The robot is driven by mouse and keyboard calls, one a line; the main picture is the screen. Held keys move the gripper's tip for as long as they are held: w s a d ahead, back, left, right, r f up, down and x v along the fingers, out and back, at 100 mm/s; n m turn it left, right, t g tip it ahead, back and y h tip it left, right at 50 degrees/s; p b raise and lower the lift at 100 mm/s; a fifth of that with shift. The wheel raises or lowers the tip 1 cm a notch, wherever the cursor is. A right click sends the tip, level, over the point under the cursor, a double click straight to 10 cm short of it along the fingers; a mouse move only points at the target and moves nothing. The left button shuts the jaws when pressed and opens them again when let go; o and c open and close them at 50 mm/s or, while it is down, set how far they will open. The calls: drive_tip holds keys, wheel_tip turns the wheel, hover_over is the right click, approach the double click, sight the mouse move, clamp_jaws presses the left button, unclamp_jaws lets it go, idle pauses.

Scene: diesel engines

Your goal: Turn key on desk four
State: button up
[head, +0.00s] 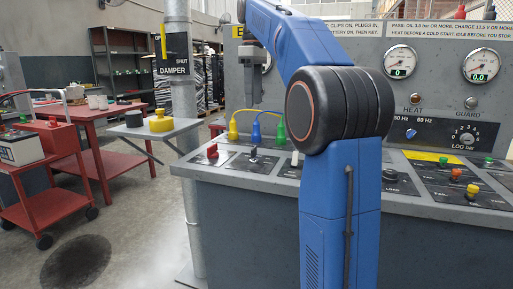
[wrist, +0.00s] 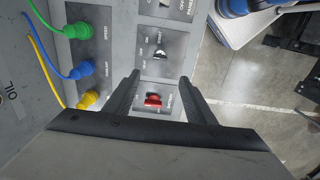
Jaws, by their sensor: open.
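A grey sloped desk (head: 230,178) carries a small key switch (head: 253,158), just right of a red knob (head: 212,150). No number four is readable on the desk. In the wrist view the key (wrist: 160,48) sits on its dark plate beyond my fingertips. The red knob (wrist: 153,100) shows between the two fingers. My gripper (wrist: 159,78) is open and empty, apart from both. In the head view my arm covers the desk's middle, and my fingertips are hard to make out there.
Yellow, blue and green plugs (head: 256,131) with cables stand behind the key. A white-handled switch (head: 294,158) is to its right. A grey post (head: 183,110) and a side shelf (head: 172,132) stand left. A red trolley (head: 30,185) is further left; the floor between is clear.

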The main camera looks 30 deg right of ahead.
sight(254, 147)
wheel_tip(254, 147, down, 17)
drive_tip(key=shift+r, duration=0.1)
idle(0.5)
drive_tip(key=c, duration=1)
